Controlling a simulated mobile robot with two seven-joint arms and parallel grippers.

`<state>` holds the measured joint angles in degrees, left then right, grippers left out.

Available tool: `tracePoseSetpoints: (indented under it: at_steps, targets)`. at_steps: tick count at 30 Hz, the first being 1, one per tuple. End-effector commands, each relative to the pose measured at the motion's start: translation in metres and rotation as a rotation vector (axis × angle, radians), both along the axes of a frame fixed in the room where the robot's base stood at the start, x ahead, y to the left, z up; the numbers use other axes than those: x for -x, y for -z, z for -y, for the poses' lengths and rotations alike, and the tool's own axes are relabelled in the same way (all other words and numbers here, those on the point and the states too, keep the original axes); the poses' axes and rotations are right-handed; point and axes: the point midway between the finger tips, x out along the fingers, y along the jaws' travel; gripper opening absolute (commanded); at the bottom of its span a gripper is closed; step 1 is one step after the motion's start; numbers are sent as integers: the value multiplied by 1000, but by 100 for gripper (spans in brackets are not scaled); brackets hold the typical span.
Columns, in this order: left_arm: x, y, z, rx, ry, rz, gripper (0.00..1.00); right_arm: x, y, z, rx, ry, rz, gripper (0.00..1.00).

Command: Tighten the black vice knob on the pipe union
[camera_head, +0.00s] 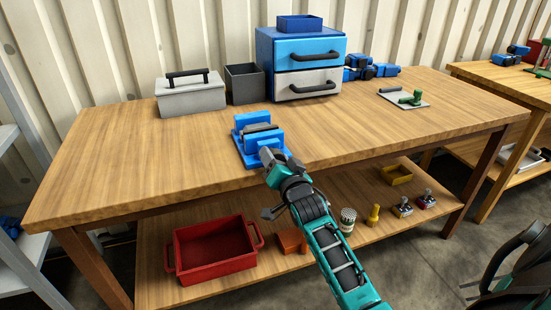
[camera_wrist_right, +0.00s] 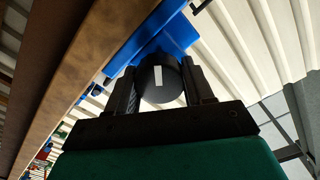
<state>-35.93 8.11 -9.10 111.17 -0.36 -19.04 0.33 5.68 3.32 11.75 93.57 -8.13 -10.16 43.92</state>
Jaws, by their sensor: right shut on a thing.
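The blue vice (camera_head: 246,151) stands at the front edge of the wooden bench, with a grey piece, likely the pipe union (camera_head: 259,128), between its jaws. My right gripper (camera_head: 268,157) reaches the front of the vice from below right. In the right wrist view the black round knob (camera_wrist_right: 158,82), with a white mark on its face, sits between the two fingers of my right gripper (camera_wrist_right: 160,88), which is shut on it. The blue vice body (camera_wrist_right: 176,34) shows behind the knob. The head view hides the knob behind the gripper. My left gripper is out of view.
The lower shelf holds a red crate (camera_head: 215,264) and small items. The bench's left and right front are clear.

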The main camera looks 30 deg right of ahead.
Motion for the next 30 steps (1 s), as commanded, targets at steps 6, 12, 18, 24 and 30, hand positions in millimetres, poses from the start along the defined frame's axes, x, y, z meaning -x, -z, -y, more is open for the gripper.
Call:
tracePoseSetpoints:
  at_steps: [6, 12, 18, 24, 30]
  targets:
    - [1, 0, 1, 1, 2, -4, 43, -1, -9, 4, 7, 6, 20, 21]
    - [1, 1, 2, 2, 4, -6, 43, -1, -8, 4, 7, 5, 16, 64]
    - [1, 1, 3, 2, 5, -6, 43, 0, -4, 2, 4, 3, 9, 76]
    - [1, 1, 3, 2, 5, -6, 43, 2, -3, 1, 3, 2, 5, 76]
    - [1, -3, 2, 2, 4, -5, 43, 24, -2, -5, 2, 2, 3, 76]
